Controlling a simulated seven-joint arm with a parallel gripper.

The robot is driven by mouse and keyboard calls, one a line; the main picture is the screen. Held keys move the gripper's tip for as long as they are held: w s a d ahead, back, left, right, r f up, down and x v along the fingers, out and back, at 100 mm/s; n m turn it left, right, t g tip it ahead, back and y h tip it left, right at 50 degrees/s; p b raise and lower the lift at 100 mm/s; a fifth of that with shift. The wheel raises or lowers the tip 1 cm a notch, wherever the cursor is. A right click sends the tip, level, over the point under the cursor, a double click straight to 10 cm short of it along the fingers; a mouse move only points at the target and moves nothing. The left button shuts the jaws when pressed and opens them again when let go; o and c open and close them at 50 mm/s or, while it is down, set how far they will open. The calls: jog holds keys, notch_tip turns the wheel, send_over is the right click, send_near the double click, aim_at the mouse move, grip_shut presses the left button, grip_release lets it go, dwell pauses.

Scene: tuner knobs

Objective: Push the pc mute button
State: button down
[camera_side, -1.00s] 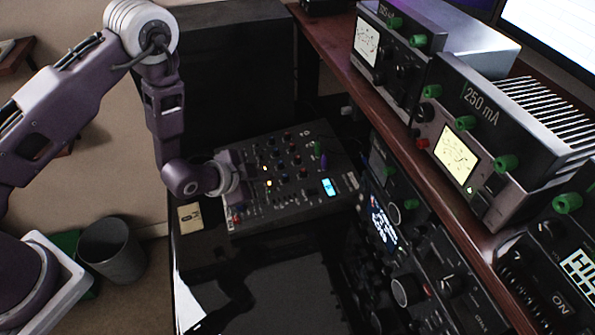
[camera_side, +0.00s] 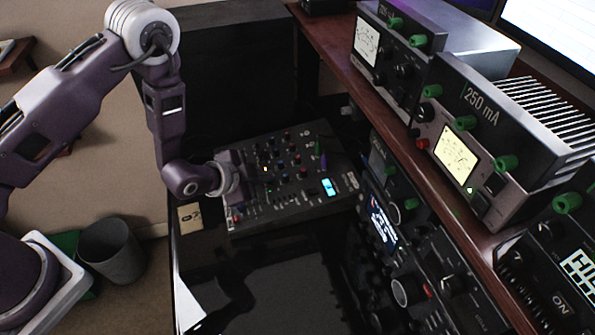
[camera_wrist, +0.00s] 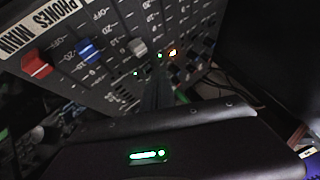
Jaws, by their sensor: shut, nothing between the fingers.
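The dark mixer panel (camera_side: 335,203) lies on the desk, with rows of knobs, sliders and small buttons. My gripper (camera_side: 258,183) is over its left part, pointing at the panel face. In the wrist view the shut, empty fingers (camera_wrist: 158,98) reach toward the panel (camera_wrist: 108,27) near small lit lamps, green (camera_wrist: 136,73) and orange (camera_wrist: 172,53). I cannot read a pc mute label, so I cannot tell which button it is. I cannot tell whether the fingertips touch the panel.
Red (camera_wrist: 36,65), blue (camera_wrist: 90,50) and grey (camera_wrist: 137,47) slider caps stand left of the fingers in the wrist view. A wooden shelf (camera_side: 335,40) with meter units runs along the right. A black glossy surface (camera_side: 285,285) lies in front of the mixer.

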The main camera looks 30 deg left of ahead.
aim_at(263, 189)
jog(key=shift+r, duration=0.5)
jog(key=shift+r, duration=0.1)
jog(key=shift+s+a+r, duration=0.15)
jog(key=shift+r, duration=1.35)
jog(key=shift+s+a+r, duration=0.1)
jog(key=shift+a+r, duration=0.05)
jog(key=shift+r, duration=1.3)
